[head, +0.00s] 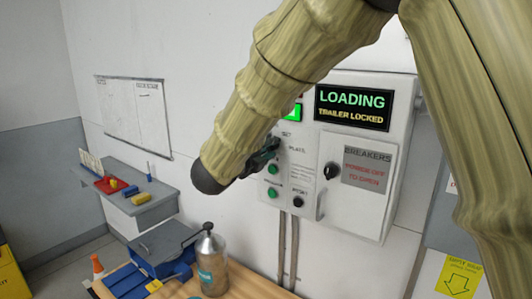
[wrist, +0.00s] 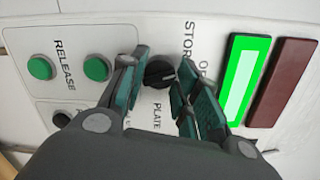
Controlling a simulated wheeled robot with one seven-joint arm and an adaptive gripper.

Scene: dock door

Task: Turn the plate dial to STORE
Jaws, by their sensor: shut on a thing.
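The plate dial (wrist: 160,73) is a round black knob on the white control panel (head: 398,108), beside the printed words PLATE and STORE in the wrist view. A light mark shows on its face; its exact setting is hard to read. My gripper (wrist: 157,75) has its green-padded fingers on either side of the dial and is shut on it. In the head view my gripper (head: 264,157) is at the panel's left part, and my arm and fingers hide the dial there.
Green buttons (wrist: 97,69) and a black knob (wrist: 61,119) sit close to my fingers. A lit green lamp (wrist: 243,80) and dark red lamp (wrist: 282,82) are opposite. The breaker door (head: 352,180) is to the right; a bottle (head: 211,262) stands on the bench below.

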